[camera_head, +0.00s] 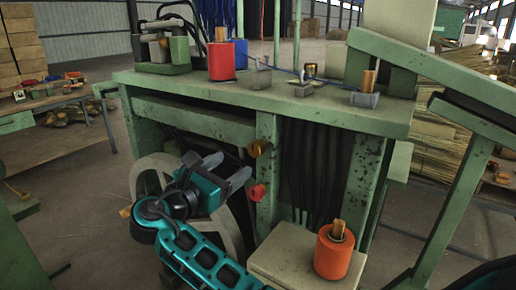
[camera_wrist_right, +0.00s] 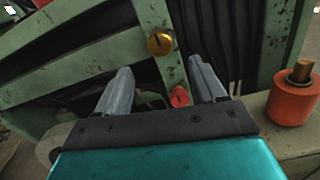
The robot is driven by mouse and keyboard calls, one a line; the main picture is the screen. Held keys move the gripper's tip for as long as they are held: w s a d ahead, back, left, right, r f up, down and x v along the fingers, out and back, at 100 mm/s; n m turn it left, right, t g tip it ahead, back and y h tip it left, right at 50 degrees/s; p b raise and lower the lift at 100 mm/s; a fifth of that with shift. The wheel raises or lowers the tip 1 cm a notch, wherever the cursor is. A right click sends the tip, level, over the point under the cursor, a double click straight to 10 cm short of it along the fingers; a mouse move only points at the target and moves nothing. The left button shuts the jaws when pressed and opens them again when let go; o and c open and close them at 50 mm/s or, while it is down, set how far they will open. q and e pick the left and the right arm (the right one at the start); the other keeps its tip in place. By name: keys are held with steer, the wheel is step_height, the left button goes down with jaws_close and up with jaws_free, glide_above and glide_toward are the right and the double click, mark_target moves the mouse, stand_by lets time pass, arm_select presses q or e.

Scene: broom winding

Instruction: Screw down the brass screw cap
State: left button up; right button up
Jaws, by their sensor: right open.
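The brass screw cap (camera_head: 257,148) is on the front of the green bench's upright post, just below the bench top. In the right wrist view the cap (camera_wrist_right: 160,42) shows as a round brass disc with a dark slot, beyond the fingertips. My right gripper (camera_head: 226,170) is open and empty, to the left of the cap and a little lower in the head view. In the right wrist view its two grey fingers (camera_wrist_right: 160,70) are spread apart and point toward the post, with the cap between their lines. My left gripper is not in view.
A red knob (camera_head: 257,192) sits on the post just below the cap, close to my right fingers. An orange cylinder (camera_head: 334,253) stands on a pale block at the lower right. The bench top (camera_head: 230,92) overhangs the post and carries several items.

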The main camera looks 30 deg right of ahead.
mark_target(253, 152)
steer(key=x, duration=1.1)
steer(key=shift+c, duration=0.5)
steer(key=shift+a, duration=0.1)
steer(key=c, duration=0.9)
